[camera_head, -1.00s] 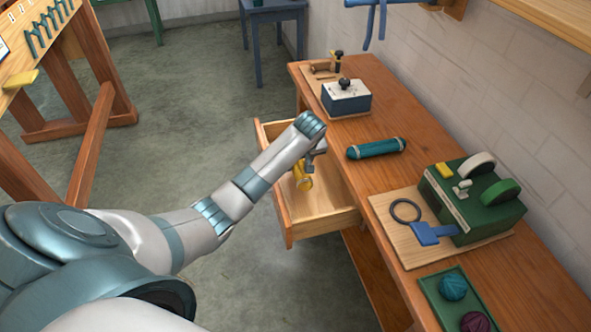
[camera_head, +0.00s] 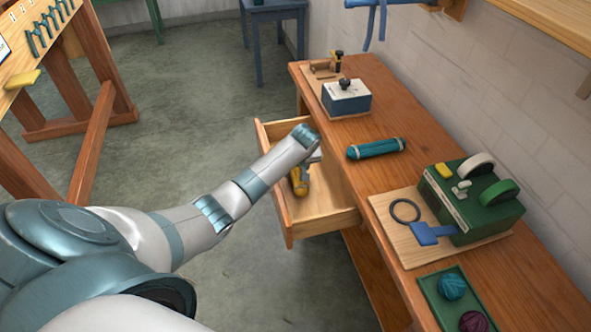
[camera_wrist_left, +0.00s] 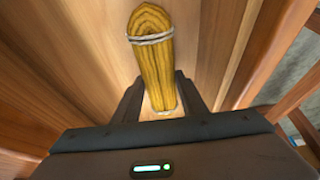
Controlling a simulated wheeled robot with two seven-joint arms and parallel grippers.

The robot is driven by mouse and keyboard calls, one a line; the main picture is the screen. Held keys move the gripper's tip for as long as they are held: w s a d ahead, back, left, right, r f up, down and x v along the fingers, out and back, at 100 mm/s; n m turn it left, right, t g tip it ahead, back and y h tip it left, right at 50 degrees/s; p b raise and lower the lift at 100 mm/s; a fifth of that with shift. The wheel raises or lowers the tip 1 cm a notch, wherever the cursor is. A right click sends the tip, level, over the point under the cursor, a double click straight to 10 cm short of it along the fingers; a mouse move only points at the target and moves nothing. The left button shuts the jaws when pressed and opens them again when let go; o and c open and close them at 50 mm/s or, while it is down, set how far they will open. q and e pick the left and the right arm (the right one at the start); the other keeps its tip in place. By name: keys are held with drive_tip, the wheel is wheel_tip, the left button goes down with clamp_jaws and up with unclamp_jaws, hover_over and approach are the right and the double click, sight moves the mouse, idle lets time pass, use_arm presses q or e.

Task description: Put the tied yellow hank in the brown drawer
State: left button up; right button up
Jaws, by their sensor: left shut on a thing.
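The yellow hank (camera_head: 300,181), tied with a pale band, is inside the open brown drawer (camera_head: 329,221), low near its floor. In the left wrist view the hank (camera_wrist_left: 152,50) points away from me between the two dark fingers of my left gripper (camera_wrist_left: 160,98), which is shut on it. In the head view my left gripper (camera_head: 306,172) reaches down into the drawer and my forearm hides part of it. I cannot tell whether the hank touches the drawer floor. My right gripper is not in view.
The drawer is pulled out of a wooden bench (camera_head: 400,165). On the bench are a teal hank (camera_head: 376,148), a white-and-blue box (camera_head: 346,97), a green winding machine (camera_head: 472,200) and a green tray (camera_head: 432,290) with wool balls. The drawer's front part is clear.

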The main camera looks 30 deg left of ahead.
use_arm(q)
drive_tip(key=shift+f, duration=0.45)
drive_tip(key=shift+f, duration=0.2)
drive_tip(key=o, duration=1.1)
drive_tip(key=shift+c, duration=0.2)
